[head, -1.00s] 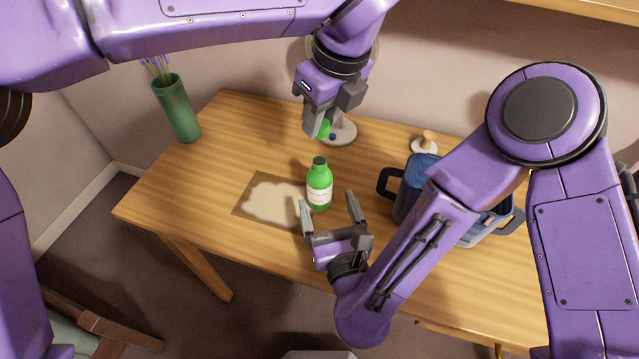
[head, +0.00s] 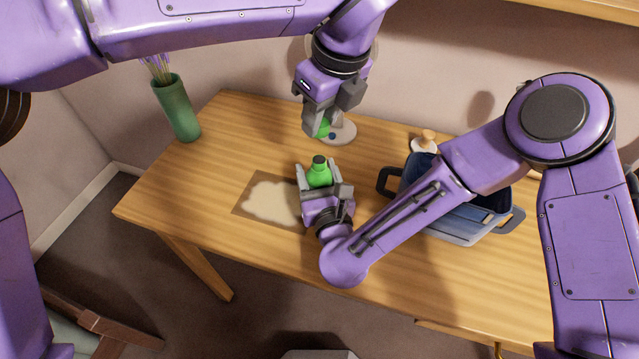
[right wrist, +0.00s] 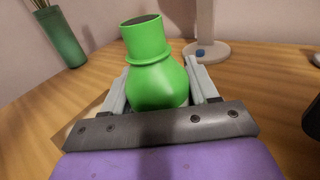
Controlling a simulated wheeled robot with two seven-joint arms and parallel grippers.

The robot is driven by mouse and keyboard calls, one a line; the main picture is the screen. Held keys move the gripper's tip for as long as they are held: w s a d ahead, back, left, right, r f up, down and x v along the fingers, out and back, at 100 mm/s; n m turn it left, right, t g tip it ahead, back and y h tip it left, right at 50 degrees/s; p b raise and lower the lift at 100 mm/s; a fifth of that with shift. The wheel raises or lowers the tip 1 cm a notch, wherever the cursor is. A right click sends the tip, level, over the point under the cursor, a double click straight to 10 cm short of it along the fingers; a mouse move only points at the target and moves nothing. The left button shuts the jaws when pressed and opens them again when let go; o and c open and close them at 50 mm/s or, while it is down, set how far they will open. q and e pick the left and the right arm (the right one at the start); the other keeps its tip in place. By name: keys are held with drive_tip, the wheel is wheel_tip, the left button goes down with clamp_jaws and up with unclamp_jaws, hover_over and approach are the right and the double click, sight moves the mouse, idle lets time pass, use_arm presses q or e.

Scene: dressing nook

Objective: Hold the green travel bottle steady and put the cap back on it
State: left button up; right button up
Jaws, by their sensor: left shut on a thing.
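The green bottle (head: 319,177) stands upright on the table, its dark mouth uncovered; it also shows close up in the right wrist view (right wrist: 158,82). My right gripper (head: 320,182) is around its body from the front, one finger on each side. Its jaws look open, though any contact with the bottle is hard to judge. My left gripper (head: 318,128) points down behind the bottle, shut on the green cap (head: 324,129), which is partly hidden by the fingers. The bottle's lower body and label are hidden by my right gripper.
A beige-patterned mat (head: 270,202) lies left of the bottle. A round pale base (head: 343,131) stands behind. A blue bin with dark handles (head: 465,223) is at the right, and a green vase (head: 177,108) is at the back left.

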use_arm(q)
drive_tip(key=shift+f, duration=0.1)
use_arm(e)
drive_tip(key=c, duration=0.5)
use_arm(q)
hover_over(318, 159)
drive_tip(key=shift+s+d+f, duration=0.1)
drive_tip(key=shift+d+f, duration=0.05)
drive_tip(key=shift+f, duration=1.1)
drive_tip(key=shift+s+d+f, duration=0.1)
drive_tip(key=shift+f, duration=1.1)
use_arm(e)
drive_tip(key=shift+c, duration=0.2)
use_arm(q)
drive_tip(key=shift+f, duration=0.9)
drive_tip(key=shift+f, duration=0.55)
use_arm(e)
clamp_jaws()
